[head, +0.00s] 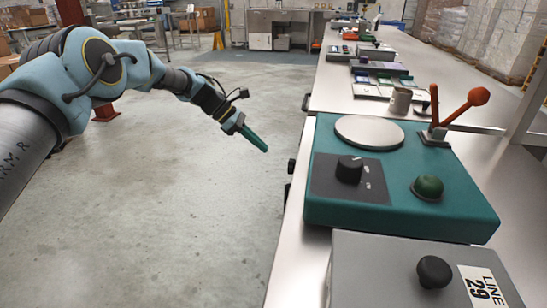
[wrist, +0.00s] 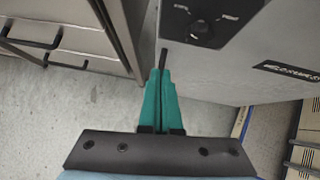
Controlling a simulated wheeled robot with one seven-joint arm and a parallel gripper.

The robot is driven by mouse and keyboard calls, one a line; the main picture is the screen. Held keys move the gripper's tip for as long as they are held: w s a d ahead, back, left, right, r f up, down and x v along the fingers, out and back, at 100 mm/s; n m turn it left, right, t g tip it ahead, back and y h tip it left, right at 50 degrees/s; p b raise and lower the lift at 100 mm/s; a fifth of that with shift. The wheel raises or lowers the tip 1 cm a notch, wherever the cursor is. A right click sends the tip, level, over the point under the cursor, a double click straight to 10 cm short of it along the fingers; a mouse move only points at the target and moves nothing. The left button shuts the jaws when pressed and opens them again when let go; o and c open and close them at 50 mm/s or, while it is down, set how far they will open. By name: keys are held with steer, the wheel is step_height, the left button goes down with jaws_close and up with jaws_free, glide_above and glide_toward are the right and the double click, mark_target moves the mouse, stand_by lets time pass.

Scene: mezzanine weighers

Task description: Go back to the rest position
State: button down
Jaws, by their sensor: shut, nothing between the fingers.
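My gripper (head: 252,139) hangs in free air over the concrete floor, left of the steel bench, in the head view. Its green fingers are together and hold nothing. In the wrist view the shut fingers (wrist: 161,95) point down past the side of a grey cabinet (wrist: 210,60) with a black knob (wrist: 201,32). My arm reaches in from the left of the head view, bent at the elbow.
The steel bench (head: 310,190) carries a teal weigher (head: 400,215) with a round plate, a black knob, a green button and an orange-handled lever (head: 462,108). A grey box (head: 390,275) stands nearest. Open floor (head: 190,200) lies left of the bench.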

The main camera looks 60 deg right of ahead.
steer(key=shift+v, duration=0.75)
steer(key=shift+w, duration=0.1)
steer(key=w+a+r+m+t+p, duration=0.1)
steer(key=w+a+r+t+p, duration=0.15)
steer(key=w+a, duration=0.75)
steer(key=w+a+r+m+t+y+p, duration=0.15)
steer(key=w+a+r, duration=0.4)
steer(key=a, duration=0.75)
steer(key=w+a+r+t+h+p, duration=0.1)
steer(key=w+a+r+t, duration=0.15)
steer(key=w+a, duration=0.8)
steer(key=a+r+m+t+y+p, duration=0.1)
steer(key=a+r+t+y+p, duration=0.15)
steer(key=a, duration=1.65)
steer(key=s+a+r+m, duration=0.1)
steer(key=s+a, duration=0.4)
steer(key=a, duration=0.3)
steer(key=s+a+r+m+p, duration=0.1)
steer(key=s+a, duration=0.4)
steer(key=a, duration=0.3)
steer(key=shift+t, duration=0.4)
steer(key=shift+w+d+r, duration=0.1)
steer(key=shift+w, duration=0.05)
